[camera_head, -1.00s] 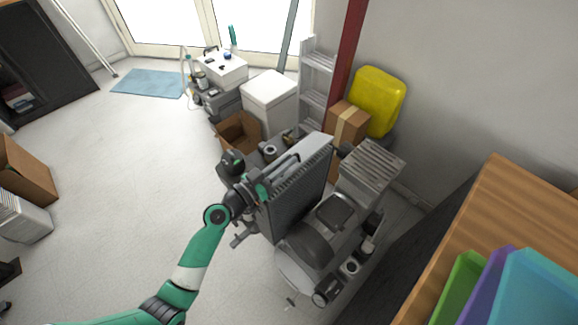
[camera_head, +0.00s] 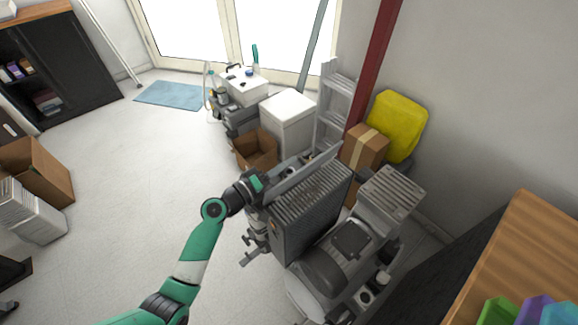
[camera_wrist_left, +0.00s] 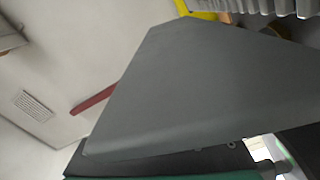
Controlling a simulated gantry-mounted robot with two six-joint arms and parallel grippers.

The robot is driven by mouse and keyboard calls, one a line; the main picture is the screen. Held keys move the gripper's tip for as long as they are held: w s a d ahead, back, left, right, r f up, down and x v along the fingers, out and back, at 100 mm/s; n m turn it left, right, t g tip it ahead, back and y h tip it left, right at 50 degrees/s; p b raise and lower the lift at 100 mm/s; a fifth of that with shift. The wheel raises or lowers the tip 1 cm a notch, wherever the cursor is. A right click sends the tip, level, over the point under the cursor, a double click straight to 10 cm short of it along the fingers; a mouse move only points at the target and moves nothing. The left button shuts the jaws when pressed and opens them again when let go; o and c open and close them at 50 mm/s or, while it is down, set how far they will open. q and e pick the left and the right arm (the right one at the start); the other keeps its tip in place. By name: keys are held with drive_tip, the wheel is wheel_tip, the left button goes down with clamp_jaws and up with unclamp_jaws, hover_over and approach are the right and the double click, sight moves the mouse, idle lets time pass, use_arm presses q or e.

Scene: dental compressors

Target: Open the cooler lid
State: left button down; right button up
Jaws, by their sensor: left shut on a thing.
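The cooler (camera_head: 312,215) is a dark grey finned box on the compressor unit. Its lid (camera_head: 308,172) is a grey panel that stands raised along the cooler's far side, with the ribbed top bare in front of it. My left gripper (camera_head: 262,184) is at the lid's left end and shut on it; the fingertips are largely hidden. In the left wrist view the lid (camera_wrist_left: 205,85) is a broad plain grey plate filling the middle. My right gripper is not in view.
The grey compressor (camera_head: 335,265) stands right of the cooler. An open cardboard box (camera_head: 256,150), a white box (camera_head: 288,118), a ladder (camera_head: 335,105) and a yellow case (camera_head: 398,125) stand behind. A wooden-topped cabinet (camera_head: 525,245) is at right.

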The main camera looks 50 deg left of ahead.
use_arm(q)
drive_tip(key=shift+a+f+n, duration=0.25)
drive_tip(key=shift+a+n, duration=0.2)
drive_tip(key=shift+n, duration=0.2)
drive_tip(key=shift+a+f+n, duration=0.25)
drive_tip(key=shift+a+n, duration=0.2)
drive_tip(key=shift+n, duration=0.2)
drive_tip(key=c, duration=0.9)
unclamp_jaws()
drive_tip(key=shift+r, duration=0.1)
drive_tip(key=s, duration=0.3)
drive_tip(key=s+p, duration=0.1)
drive_tip(key=s, duration=0.3)
drive_tip(key=s+p, duration=0.1)
drive_tip(key=s, duration=0.3)
drive_tip(key=shift+s+a, duration=0.25)
drive_tip(key=shift+a, duration=0.1)
